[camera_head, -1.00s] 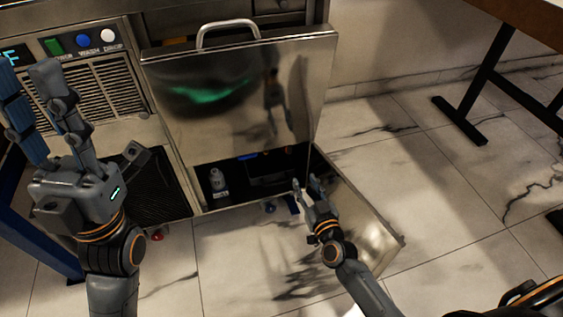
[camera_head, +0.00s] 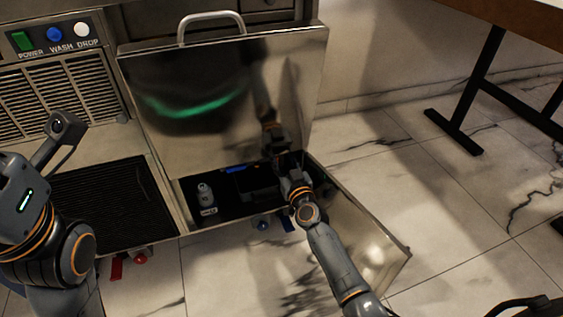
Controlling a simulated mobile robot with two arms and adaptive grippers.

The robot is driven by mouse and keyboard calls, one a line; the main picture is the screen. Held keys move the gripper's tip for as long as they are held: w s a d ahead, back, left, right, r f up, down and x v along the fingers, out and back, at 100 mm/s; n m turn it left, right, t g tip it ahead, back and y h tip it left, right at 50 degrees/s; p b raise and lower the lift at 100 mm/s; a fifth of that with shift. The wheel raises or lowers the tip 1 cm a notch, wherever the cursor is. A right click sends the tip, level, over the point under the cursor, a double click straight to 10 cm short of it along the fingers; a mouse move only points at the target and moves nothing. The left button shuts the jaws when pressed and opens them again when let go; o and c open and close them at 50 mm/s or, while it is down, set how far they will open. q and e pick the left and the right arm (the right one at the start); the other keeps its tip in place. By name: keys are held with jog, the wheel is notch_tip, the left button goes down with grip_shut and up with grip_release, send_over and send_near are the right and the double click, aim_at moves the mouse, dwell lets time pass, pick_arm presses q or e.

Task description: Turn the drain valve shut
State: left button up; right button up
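I cannot tell for sure which part is the drain valve. Under the cabinet's front edge there is a small red knob (camera_head: 139,258) with a red lever (camera_head: 117,267) beside it. Further right are a small blue knob (camera_head: 262,225) and a blue lever (camera_head: 287,223). My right gripper (camera_head: 285,168) reaches over the right part of the opened lower compartment (camera_head: 222,214), above and behind the blue lever. Its fingers are dark and partly hidden, so their opening is unclear. My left gripper's body (camera_head: 18,195) is at the left edge, with its fingers out of view.
A raised steel lid (camera_head: 185,80) with a handle stands behind the compartment. A black ribbed mat (camera_head: 110,205) lies to the left, below buttons and a vent.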

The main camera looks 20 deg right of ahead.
jog(key=shift+w, duration=0.45)
jog(key=shift+c, duration=0.2)
grip_shut()
